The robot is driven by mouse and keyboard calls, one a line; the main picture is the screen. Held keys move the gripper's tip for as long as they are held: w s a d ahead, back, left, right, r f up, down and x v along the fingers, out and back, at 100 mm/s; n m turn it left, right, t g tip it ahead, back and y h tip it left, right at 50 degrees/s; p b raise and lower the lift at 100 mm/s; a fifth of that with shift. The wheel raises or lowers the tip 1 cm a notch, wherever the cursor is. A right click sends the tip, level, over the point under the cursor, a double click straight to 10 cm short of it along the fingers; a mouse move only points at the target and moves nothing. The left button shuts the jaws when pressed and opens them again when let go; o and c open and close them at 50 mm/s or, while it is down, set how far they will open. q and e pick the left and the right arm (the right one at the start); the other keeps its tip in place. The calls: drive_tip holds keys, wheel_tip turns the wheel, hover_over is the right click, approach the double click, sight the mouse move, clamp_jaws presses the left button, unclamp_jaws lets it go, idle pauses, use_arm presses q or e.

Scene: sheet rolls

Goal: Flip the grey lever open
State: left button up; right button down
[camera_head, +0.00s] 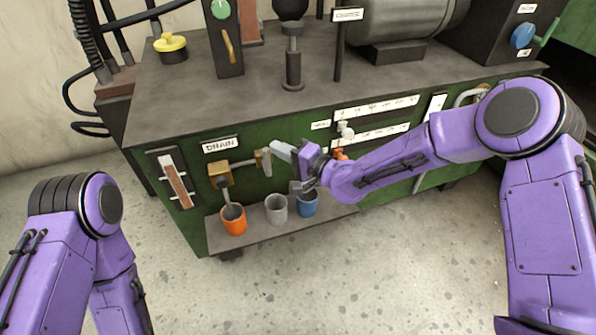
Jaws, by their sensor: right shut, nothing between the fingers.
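The green cabinet front (190,190) carries a brass valve (219,173) under the DRAIN label (220,145). A pipe runs right from it to an upright, dull grey-beige lever piece (265,162), which looks like the grey lever, though I cannot be sure. My right gripper (280,148) is shut and empty, its pale fingers pointing left close to the top of this piece. I cannot tell whether they touch. My right wrist hides part of the panel behind it. My left arm comes in at lower left and its gripper is outside the view.
An orange cup (234,220), a grey cup (276,209) and a blue cup (306,206) stand on a low ledge below the pipe. A pale knob (345,130) and an orange knob (340,153) sit right. The floor in front is clear.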

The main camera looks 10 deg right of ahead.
drive_tip(key=w+d+r+p+v, duration=0.1)
drive_tip(key=p+v, duration=0.1)
drive_tip(key=v, duration=1)
drive_tip(key=shift+d, duration=0.55)
drive_tip(key=shift+w+r, duration=0.1)
drive_tip(key=shift+w, duration=0.05)
drive_tip(key=s+d+f+g+h+p, duration=0.1)
drive_tip(key=s+d+f+h+p, duration=0.1)
drive_tip(key=s+d+f+h, duration=0.3)
drive_tip(key=s+d+f+g+h+p, duration=0.1)
drive_tip(key=s+d+f+h+p, duration=0.25)
drive_tip(key=f+h, duration=0.35)
drive_tip(key=s+d+f+g+h+p, duration=0.1)
drive_tip(key=s+d+g, duration=0.1)
drive_tip(key=s, duration=0.6)
drive_tip(key=s+d+f+g+h+p, duration=0.1)
drive_tip(key=s+d+f+g+p, duration=0.1)
drive_tip(key=s, duration=0.6)
drive_tip(key=s+d+f+n+g+h+p, duration=0.1)
drive_tip(key=s+d+f+g+p, duration=0.1)
drive_tip(key=s, duration=0.6)
drive_tip(key=shift+d+g+h, duration=0.4)
drive_tip(key=shift+d+g, duration=0.2)
drive_tip(key=shift+d, duration=0.25)
